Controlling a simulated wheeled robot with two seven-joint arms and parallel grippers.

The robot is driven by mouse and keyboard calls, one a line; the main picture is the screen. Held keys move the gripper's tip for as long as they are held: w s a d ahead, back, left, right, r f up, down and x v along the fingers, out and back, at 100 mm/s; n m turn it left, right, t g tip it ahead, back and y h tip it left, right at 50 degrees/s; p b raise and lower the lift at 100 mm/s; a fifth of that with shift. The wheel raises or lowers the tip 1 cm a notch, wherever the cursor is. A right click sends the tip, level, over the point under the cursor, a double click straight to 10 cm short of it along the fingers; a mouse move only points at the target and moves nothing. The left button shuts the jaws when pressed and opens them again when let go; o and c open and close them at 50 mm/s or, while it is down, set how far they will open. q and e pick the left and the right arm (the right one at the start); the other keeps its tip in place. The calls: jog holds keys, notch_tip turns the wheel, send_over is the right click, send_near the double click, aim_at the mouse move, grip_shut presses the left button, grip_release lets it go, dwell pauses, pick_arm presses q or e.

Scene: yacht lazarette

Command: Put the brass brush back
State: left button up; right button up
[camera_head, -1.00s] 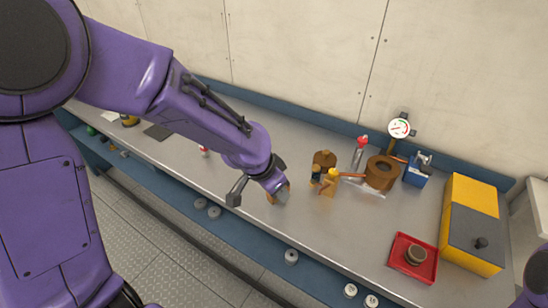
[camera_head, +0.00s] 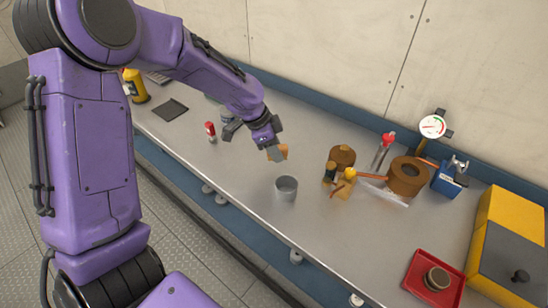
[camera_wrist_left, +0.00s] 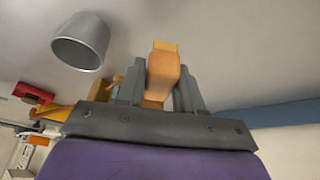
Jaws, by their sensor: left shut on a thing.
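My left gripper (camera_head: 272,150) is shut on a short orange-brown, wooden-looking piece (camera_head: 281,152), which I take to be the brass brush. It is held above the bench, and its bristles cannot be made out. In the left wrist view the piece (camera_wrist_left: 162,72) stands between the fingers (camera_wrist_left: 157,88), with a paler yellow end. A grey metal cup (camera_head: 286,188) stands upright on the bench, just below and in front of the gripper. The cup also shows in the left wrist view (camera_wrist_left: 80,42), apart from the held piece. My right gripper is not in view.
Right of the cup are a brown pot (camera_head: 408,177), a blue box (camera_head: 448,180), a gauge (camera_head: 433,126) and small brown and yellow items. A red tray (camera_head: 418,287) and yellow box (camera_head: 512,217) stand farther right. A red-topped bottle (camera_head: 211,131) is left. Bench (camera_head: 235,190) around the cup is clear.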

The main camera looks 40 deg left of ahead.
pick_arm(q)
jog(key=shift+a+f, duration=0.3)
jog(key=shift+f, duration=0.05)
jog(key=f, duration=0.3)
jog(key=shift+w+a+f, duration=0.1)
jog(key=shift+a+f, duration=0.1)
jog(key=shift+f, duration=0.05)
jog(key=shift+w+f, duration=0.1)
jog(key=o, duration=1)
jog(key=shift+f, duration=0.1)
